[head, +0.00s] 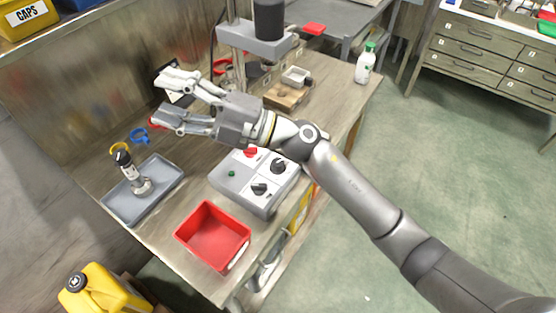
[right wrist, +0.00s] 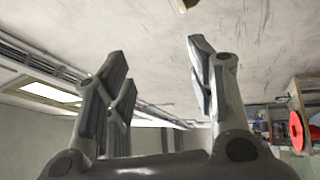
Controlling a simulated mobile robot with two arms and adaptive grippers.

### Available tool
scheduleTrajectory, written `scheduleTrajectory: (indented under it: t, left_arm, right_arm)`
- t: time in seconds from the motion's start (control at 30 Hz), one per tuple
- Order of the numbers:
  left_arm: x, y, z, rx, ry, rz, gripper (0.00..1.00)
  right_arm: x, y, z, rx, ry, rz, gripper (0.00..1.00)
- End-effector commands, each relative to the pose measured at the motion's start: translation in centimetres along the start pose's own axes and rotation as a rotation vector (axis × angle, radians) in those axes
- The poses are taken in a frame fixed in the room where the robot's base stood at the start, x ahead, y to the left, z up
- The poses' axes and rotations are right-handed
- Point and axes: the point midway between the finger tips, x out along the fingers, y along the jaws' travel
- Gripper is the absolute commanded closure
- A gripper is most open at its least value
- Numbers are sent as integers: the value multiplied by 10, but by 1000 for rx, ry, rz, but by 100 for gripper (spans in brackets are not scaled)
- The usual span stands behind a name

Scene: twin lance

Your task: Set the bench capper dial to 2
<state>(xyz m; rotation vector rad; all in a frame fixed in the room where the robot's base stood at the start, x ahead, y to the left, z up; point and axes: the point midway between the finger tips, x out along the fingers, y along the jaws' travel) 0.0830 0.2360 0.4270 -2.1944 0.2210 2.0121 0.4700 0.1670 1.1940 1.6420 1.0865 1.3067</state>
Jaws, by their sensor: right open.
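A grey control box (head: 240,190) sits on the bench, with two black dials on its sloped top. The upper black dial (head: 278,166) and the lower black dial (head: 260,189) have pale markings around them, too small to read, so I cannot tell their settings. A red knob (head: 251,152) and a small green button (head: 232,174) are on the same panel. I cannot tell which dial is the capper's. My right gripper (head: 166,97) is open and empty, pointing left above the bench, up and left of the box; its spread fingers also show in the right wrist view (right wrist: 160,85). My left gripper is out of view.
A red bin (head: 246,247) stands in front of the box. A grey tray (head: 168,185) holds a small upright black-and-metal device (head: 131,172). A press-like machine (head: 253,40) stands behind. A white bottle (head: 364,66) is at the far right bench corner.

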Motion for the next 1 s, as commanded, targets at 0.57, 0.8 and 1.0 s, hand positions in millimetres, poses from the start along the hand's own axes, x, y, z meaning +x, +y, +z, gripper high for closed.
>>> scheduleTrajectory:
  t: [0.57,0.8,1.0]
  left_arm:
    - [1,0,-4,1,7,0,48]
    - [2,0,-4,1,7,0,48]
    - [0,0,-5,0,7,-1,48]
  right_arm:
    - [-113,-123,45,-394,379,-1404,49]
    - [-184,-82,95,-413,240,-1834,49]
    - [-202,-72,105,-404,194,-1930,49]
